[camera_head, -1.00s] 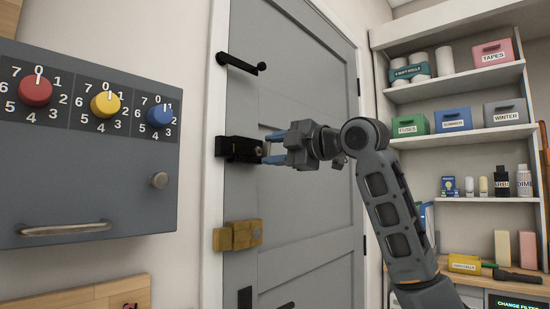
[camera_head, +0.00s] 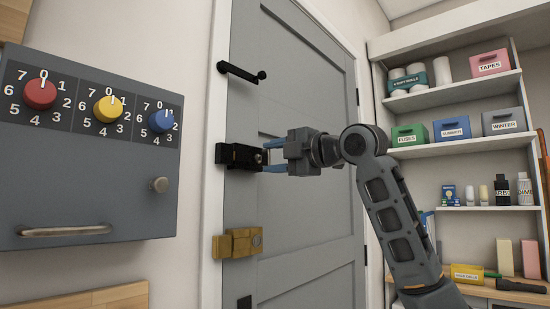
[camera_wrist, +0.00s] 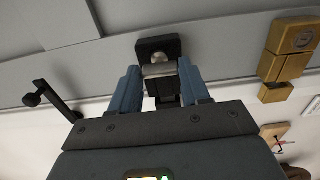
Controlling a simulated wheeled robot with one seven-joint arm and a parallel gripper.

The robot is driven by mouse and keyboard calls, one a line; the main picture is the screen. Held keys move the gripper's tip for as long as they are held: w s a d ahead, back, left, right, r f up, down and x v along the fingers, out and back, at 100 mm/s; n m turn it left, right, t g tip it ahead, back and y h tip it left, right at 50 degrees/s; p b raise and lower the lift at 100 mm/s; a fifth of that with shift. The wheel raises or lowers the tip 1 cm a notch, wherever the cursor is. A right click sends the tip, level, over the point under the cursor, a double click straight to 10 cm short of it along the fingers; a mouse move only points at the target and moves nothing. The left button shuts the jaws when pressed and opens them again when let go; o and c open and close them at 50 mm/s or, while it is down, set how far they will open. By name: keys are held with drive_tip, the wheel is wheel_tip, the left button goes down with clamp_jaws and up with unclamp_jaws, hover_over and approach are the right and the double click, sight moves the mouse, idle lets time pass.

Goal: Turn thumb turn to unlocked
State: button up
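The black lock (camera_head: 236,156) sits on the left edge of the grey door, with a silver thumb turn (camera_wrist: 160,70) showing in the wrist view. My gripper (camera_head: 268,157) is at the lock from the right. In the wrist view, the two blue fingers of my gripper (camera_wrist: 159,72) are parted, one on each side of the thumb turn. The fingers are close to its sides; I cannot tell whether they touch it. The fingers hide part of the lock in the head view.
A gold lock (camera_head: 238,243) is below the black one, and a black handle (camera_head: 242,72) is above. A grey box (camera_head: 80,180) with red, yellow and blue dials hangs at left. Shelves (camera_head: 460,137) with bins stand at right.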

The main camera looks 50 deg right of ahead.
drive_tip(key=o, duration=0.4)
drive_tip(key=shift+s, duration=0.1)
drive_tip(key=s+b, duration=0.1)
drive_tip(key=s, duration=0.6)
drive_tip(key=shift+s+d, duration=0.1)
drive_tip(key=shift+s, duration=0.2)
idle(0.3)
